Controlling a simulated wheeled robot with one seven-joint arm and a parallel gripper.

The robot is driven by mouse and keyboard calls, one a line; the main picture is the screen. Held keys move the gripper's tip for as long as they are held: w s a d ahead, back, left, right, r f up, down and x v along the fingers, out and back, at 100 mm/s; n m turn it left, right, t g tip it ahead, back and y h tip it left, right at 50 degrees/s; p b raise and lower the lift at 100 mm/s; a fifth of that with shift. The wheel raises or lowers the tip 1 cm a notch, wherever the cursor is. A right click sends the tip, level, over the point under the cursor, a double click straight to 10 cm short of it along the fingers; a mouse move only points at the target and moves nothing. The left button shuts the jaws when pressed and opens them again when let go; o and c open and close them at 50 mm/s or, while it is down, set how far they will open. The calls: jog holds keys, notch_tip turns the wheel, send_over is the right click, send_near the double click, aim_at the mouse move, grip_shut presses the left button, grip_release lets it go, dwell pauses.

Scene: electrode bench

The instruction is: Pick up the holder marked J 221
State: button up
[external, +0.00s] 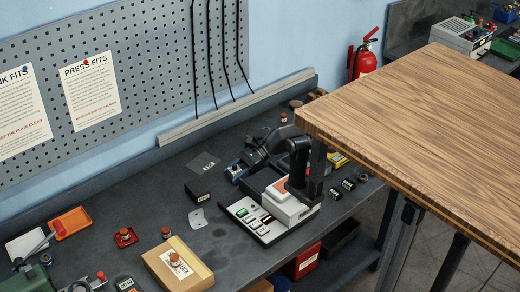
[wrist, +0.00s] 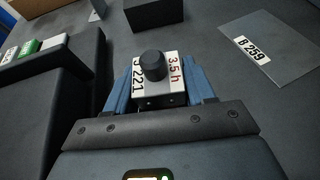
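The holder marked J 221 (wrist: 160,99) is a small light block with a round black knob on top. It shows in the wrist view with "J 221" along its left side and "3.5 h" in red on its right. My gripper (wrist: 160,82) has its two blue fingers flat along the block's left and right sides, with no clear gap, so it looks shut on the holder. The block's underside is hidden, and I cannot tell whether it touches the bench. In the external view my gripper (external: 237,172) is low over the dark bench, and the holder is too small to make out.
A grey plate marked B 259 (wrist: 285,45) lies to the right in the wrist view. A dark block (wrist: 160,14) stands just beyond the holder. A dark raised unit (wrist: 60,95) is close on the left. A wooden table (external: 420,110) stands at the right in the external view.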

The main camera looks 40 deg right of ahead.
jog(key=shift+r, duration=0.1)
jog(key=c, duration=1)
jog(key=shift+o, duration=0.2)
